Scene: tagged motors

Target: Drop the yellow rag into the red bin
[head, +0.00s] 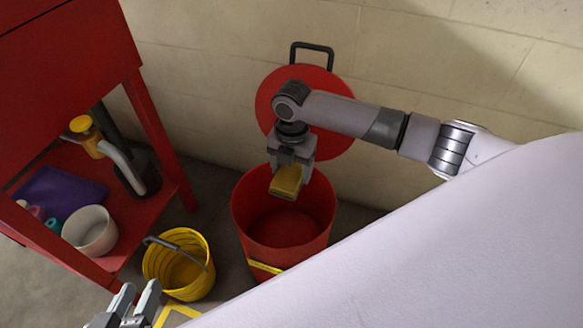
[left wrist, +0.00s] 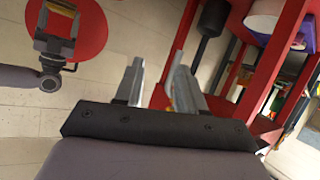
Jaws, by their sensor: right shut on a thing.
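The yellow rag (head: 286,182) hangs between the fingers of my right gripper (head: 290,172), above the mouth of the red bin. The red bin (head: 285,257) stands open on the floor by the wall, and its inside looks empty where I can see it. Its round red lid (head: 335,95) with a dark handle is raised behind my right gripper against the wall. My left gripper (head: 138,296) is at the bottom left of the head view. In the left wrist view its fingers (left wrist: 158,88) are apart with nothing between them.
A yellow bucket (head: 179,264) with a dark handle stands just left of the bin. A red shelf unit (head: 158,130) at the left holds a white bowl (head: 90,231), a purple item (head: 58,194) and a yellow-topped tool (head: 85,130). The block wall is close behind.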

